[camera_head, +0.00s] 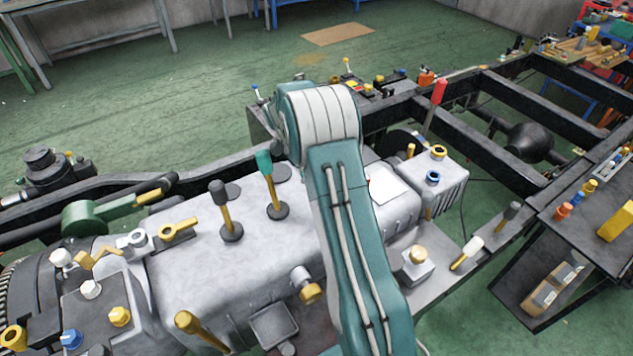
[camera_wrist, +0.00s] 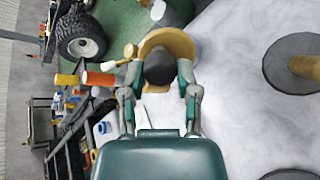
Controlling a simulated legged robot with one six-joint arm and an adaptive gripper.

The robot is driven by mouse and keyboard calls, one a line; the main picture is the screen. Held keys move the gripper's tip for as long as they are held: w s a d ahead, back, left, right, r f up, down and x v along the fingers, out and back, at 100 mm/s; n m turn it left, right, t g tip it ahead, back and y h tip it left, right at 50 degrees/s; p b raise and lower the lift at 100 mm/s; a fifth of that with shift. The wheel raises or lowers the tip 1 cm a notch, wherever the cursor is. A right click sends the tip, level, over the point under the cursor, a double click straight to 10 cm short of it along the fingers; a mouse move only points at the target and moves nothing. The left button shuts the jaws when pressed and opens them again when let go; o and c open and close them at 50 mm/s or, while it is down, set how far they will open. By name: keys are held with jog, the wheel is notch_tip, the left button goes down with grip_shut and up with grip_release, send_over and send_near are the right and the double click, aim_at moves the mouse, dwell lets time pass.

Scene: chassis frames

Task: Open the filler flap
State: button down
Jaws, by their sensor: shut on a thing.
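In the wrist view, a yellow round piece (camera_wrist: 168,42), which looks like the filler flap, stands with a dark rounded piece (camera_wrist: 160,68) in front of it. My gripper (camera_wrist: 158,78) has one finger on each side of the dark piece and is shut on it. Whether the dark piece is part of the flap, I cannot tell. The inside of the filler and the flap's hinge are hidden. In the head view, my arm crosses the grey housing (camera_head: 205,270) and hides my gripper and the piece it holds.
Two upright levers, one black-topped (camera_head: 218,192) and one teal-topped (camera_head: 265,165), rise from the housing left of my arm. A grey box with a yellow-ringed cap (camera_head: 438,152) and a blue-ringed cap (camera_head: 433,177) stands right of my arm. Black frame rails (camera_head: 515,95) run behind.

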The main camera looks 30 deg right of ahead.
jog(key=shift+a+f, duration=0.1)
jog(key=shift+f, duration=0.1)
dwell(0.3)
jog(key=shift+c, duration=1.7)
grip_release()
jog(key=shift+w, duration=0.1)
jog(key=shift+a, duration=0.1)
jog(key=shift+r, duration=0.15)
